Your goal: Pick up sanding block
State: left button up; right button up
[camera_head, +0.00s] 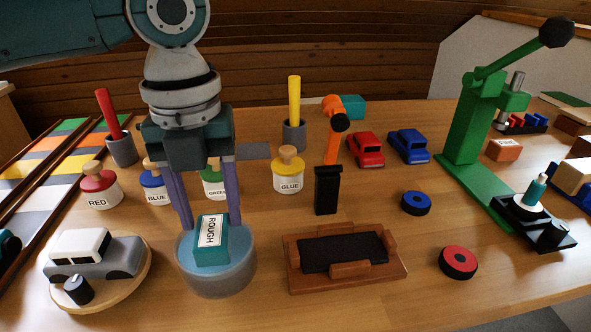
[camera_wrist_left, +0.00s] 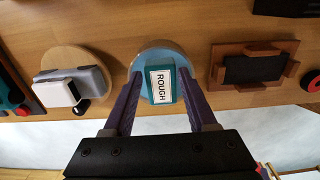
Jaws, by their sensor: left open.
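The sanding block (camera_head: 209,252) is teal with a white label reading ROUGH. It rests on a round blue-grey holder (camera_head: 215,279) on the workbench. My left gripper (camera_head: 210,223) comes down over the block from above with its purple fingers apart, one on each side. In the left wrist view the block (camera_wrist_left: 161,85) lies between the fingertips of the left gripper (camera_wrist_left: 163,80), with a gap visible on the left side. Whether a finger touches the block I cannot tell. My right gripper is not in view.
A grey-and-white toy car (camera_head: 95,255) on a round wooden stand is close on the left. A wooden tray with a black pad (camera_head: 345,281) is on the right. Glue and paint jars (camera_head: 288,174) stand behind. A green lever press (camera_head: 468,130) stands at the right.

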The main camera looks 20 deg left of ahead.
pick_arm(q)
notch_tip(320, 180, down, 2)
jog(key=shift+f, duration=0.15)
grip_shut()
dwell(0.4)
